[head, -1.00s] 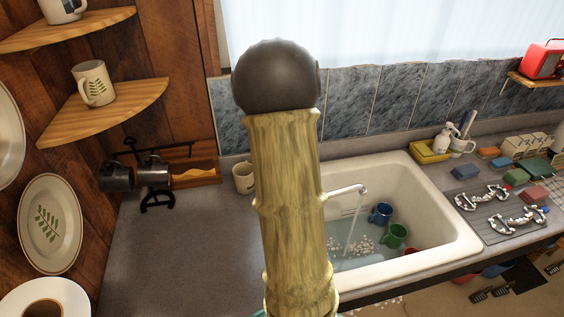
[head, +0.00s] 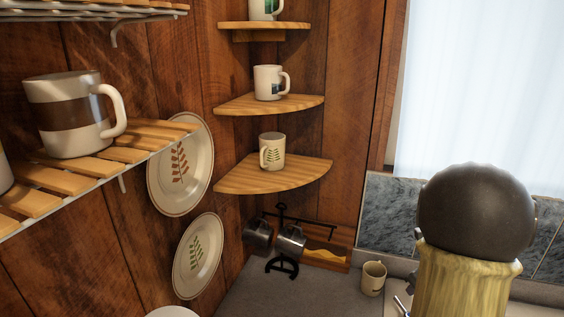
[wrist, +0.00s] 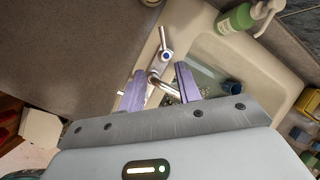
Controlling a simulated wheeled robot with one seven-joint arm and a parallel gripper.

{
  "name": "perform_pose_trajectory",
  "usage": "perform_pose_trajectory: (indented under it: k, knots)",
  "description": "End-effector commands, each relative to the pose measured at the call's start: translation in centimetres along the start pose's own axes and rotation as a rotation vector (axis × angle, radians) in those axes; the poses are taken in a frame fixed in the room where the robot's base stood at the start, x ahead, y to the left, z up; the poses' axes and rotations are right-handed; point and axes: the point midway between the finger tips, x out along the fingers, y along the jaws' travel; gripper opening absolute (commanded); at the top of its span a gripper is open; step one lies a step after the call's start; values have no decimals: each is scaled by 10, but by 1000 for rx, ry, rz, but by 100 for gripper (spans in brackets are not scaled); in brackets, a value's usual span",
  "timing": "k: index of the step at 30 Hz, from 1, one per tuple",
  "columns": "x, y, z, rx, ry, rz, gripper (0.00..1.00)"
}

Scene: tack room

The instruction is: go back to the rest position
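In the wrist view my gripper (wrist: 160,70) shows two purple fingers spread apart with no object held between them. The metal faucet (wrist: 166,56) shows beyond and between the fingers; the distance is hard to tell. The sink basin (wrist: 215,48) lies behind the right finger, with a dark blue mug (wrist: 232,88) in it. In the head view, a rounded dark and yellowish part of my arm stands at the lower right; the gripper itself is out of that frame.
Corner shelves (head: 275,176) hold mugs, and a slatted shelf (head: 150,140) juts out at the left. A mug rack (head: 282,240) and a cream mug (head: 373,278) stand on the counter (head: 290,298). A green soap bottle (wrist: 238,18) is by the sink.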

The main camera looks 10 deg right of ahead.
Motion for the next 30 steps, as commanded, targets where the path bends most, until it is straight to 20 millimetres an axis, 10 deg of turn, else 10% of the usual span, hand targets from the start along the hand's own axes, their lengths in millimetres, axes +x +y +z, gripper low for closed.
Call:
perform_pose_trajectory:
  k: [5,21,30]
  knots:
    - [1,47,11,-356,4,62,34]
    - [-27,244,-2,-2350,-131,243,34]
    - [-36,278,-17,-2864,-188,246,34]
